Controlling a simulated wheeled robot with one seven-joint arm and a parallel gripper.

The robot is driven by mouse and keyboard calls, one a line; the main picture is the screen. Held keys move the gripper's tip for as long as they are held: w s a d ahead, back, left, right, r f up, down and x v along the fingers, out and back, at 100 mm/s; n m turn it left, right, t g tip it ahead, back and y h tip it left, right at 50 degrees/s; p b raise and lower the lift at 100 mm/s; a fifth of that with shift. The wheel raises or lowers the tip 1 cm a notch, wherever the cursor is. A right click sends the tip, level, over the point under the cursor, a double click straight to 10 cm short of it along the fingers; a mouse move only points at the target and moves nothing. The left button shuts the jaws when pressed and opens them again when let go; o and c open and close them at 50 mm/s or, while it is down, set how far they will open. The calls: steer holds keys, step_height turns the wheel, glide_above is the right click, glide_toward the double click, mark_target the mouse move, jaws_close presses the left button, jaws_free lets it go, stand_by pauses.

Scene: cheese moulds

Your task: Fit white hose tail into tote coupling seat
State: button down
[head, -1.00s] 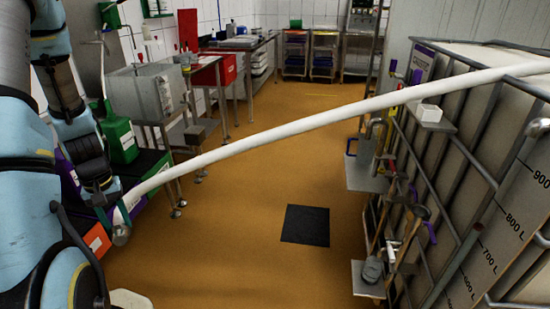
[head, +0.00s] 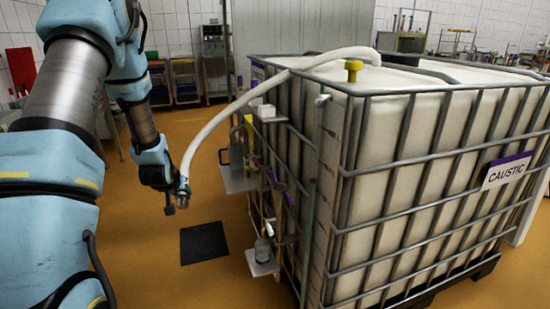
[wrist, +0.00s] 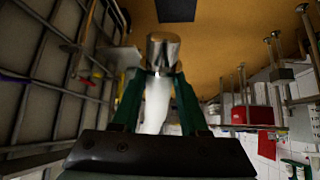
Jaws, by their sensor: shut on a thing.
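My gripper (head: 176,194) hangs at left centre in the head view, left of the tote. It is shut on the tail end of the white hose (head: 222,117), which arcs up over the tote's top edge. In the wrist view my gripper (wrist: 157,85) has its green fingers on both sides of the white hose, and the metal hose tail (wrist: 163,48) sticks out past them. The caged tote (head: 388,150) carries a CAUSTIC sign. I cannot clearly make out the coupling seat among the fittings on the tote's left face. The hose tail is apart from the tote.
An upper shelf (head: 240,180) and a lower shelf (head: 262,266) with a grey item jut from the tote's left face. A white block (head: 264,111) sits above them. A black mat (head: 203,243) lies on the open orange floor. A yellow cap (head: 353,70) tops the tote.

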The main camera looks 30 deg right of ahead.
steer(key=d+r+m+t+h, duration=0.2)
steer(key=d+h, duration=0.1)
steer(key=d, duration=0.6)
steer(key=d+r+m+t+h, duration=0.1)
steer(key=d+r+t+h, duration=0.15)
steer(key=d, duration=0.65)
steer(key=s+d+r+m+g+h, duration=0.1)
steer(key=s+d+r+m+h, duration=0.1)
steer(key=d, duration=0.4)
steer(key=s+d+r+m+g+h, duration=0.1)
steer(key=s+d+r+m+h, duration=0.1)
steer(key=s+d+r+h, duration=0.2)
steer(key=s+d+h, duration=0.1)
steer(key=s+d, duration=0.1)
steer(key=shift+s+b, duration=0.35)
steer(key=shift+s, duration=0.05)
steer(key=shift+f+h, duration=0.15)
steer(key=shift+h, duration=0.1)
steer(key=shift+m+g, duration=0.45)
steer(key=shift+m, duration=0.05)
steer(key=shift+a+f+b, duration=0.2)
steer(key=shift+f+b, duration=2.85)
steer(key=shift+g+h+b, duration=0.3)
steer(key=shift+h+b, duration=0.1)
steer(key=shift+b, duration=0.35)
